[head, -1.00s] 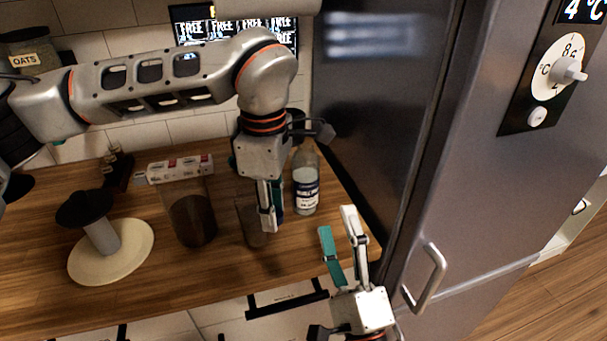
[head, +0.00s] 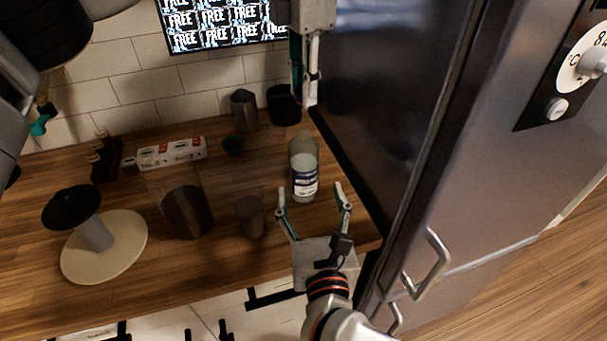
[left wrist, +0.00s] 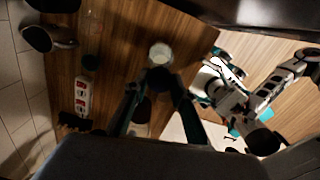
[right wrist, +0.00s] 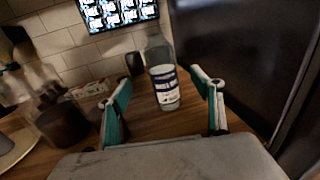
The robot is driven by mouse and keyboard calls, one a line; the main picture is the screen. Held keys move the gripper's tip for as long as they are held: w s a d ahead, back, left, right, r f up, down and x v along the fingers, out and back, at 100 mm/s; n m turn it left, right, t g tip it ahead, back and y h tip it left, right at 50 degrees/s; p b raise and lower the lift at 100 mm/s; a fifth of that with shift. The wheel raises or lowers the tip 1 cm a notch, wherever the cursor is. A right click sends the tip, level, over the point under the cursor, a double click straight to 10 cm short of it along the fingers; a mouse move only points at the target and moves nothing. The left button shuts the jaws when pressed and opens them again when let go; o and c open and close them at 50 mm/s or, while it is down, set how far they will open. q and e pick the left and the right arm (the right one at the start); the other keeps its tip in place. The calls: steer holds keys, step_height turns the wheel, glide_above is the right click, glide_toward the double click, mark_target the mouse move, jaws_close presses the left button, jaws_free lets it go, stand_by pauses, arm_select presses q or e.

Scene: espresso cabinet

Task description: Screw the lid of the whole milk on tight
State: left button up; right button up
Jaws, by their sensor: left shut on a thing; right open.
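The whole milk bottle (head: 304,172), clear with a blue and white label, stands upright on the wooden counter with no lid visible on top. It also shows in the right wrist view (right wrist: 164,88). My left gripper (head: 309,98) is raised above and behind the bottle, pointing down. In the left wrist view a small dark thing, apparently the lid (left wrist: 158,78), sits between its fingertips; its detail is too dark to make out. My right gripper (head: 311,196) is open just in front of the bottle, with fingers spread to either side and apparently not touching it.
A glass (head: 250,218), a dark-filled jar (head: 188,212) and a red and white carton (head: 172,152) stand left of the bottle. A metal pitcher (head: 244,108) and a dark cup (head: 284,104) are behind. The fridge (head: 400,110) closes off the right side.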

mark_target(306, 165)
steer(key=w, duration=0.4)
steer(key=w+a, duration=0.1)
steer(key=w, duration=0.7)
steer(key=shift+a, duration=0.15)
steer(key=c, duration=1.7)
arm_select(q)
steer(key=shift+f, duration=2.5)
